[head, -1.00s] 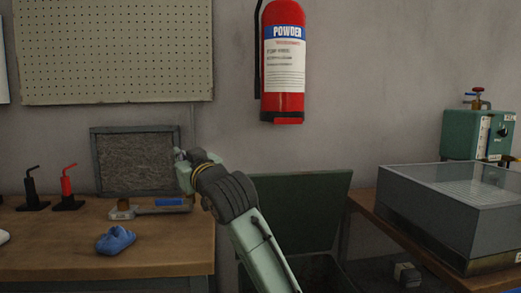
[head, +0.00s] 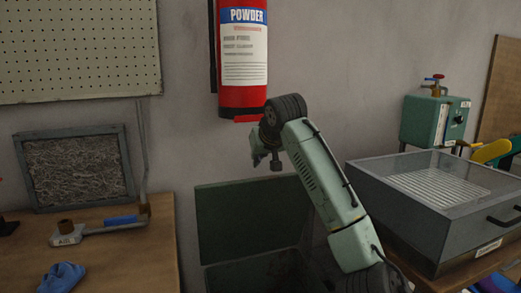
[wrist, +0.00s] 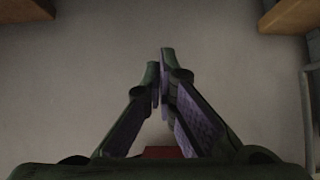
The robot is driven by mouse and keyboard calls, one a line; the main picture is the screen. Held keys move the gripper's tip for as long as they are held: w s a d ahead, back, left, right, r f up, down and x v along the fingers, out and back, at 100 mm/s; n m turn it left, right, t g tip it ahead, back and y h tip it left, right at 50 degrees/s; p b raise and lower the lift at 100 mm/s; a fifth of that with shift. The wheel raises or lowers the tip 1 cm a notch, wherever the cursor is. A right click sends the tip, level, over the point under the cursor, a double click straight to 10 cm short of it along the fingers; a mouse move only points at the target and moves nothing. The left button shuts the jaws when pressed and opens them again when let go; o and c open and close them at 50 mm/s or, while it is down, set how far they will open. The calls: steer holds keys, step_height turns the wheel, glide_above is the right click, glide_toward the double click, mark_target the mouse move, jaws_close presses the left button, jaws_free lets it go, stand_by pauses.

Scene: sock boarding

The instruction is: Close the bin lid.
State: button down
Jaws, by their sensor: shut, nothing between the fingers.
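The dark green bin (head: 262,274) stands on the floor between the two tables, its lower part cut off by the frame. Its lid (head: 250,215) is open and stands up at the back, by the wall. My gripper (head: 258,162) is above the lid's upper edge in the head view, apart from it as far as I can tell. In the wrist view my gripper (wrist: 160,75) has its two lilac-padded fingers together at the tips, holding nothing. The lid is not clearly seen in the wrist view.
A red fire extinguisher (head: 242,60) hangs on the wall just above my gripper. A wooden table (head: 130,260) is at left, with a blue cloth-like item (head: 62,279). A grey glass-topped box (head: 430,190) stands on the right table, close to my arm.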

steer(key=f, duration=0.2)
steer(key=s+f, duration=0.1)
steer(key=shift+s+d+f, duration=0.15)
steer(key=shift+s+f, duration=0.05)
steer(key=shift+f, duration=0.15)
